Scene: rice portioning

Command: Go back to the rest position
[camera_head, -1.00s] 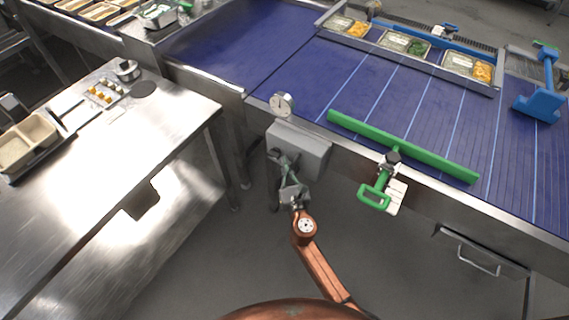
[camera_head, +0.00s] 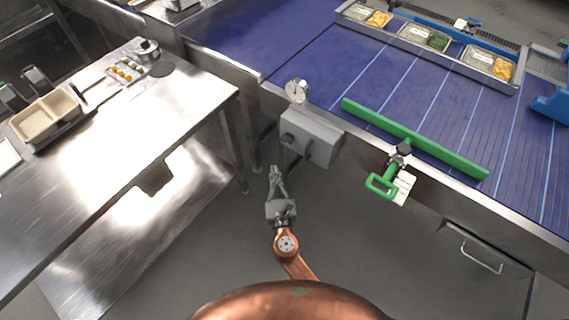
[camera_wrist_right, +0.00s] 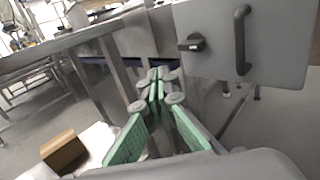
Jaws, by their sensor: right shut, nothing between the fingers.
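My right gripper (camera_head: 275,172) is in the middle of the head view, over the floor in front of the conveyor. Its green fingers are shut and hold nothing. In the right wrist view the gripper (camera_wrist_right: 156,75) shows its fingertips together. It is apart from the grey control box (camera_head: 313,137), which is up and to the right of it in the head view. My left gripper is not in view.
The blue conveyor (camera_head: 290,45) carries a green bar (camera_head: 415,138) and several food trays. A green handle (camera_head: 381,186) juts from its near edge. Floor (camera_head: 370,260) below is free.

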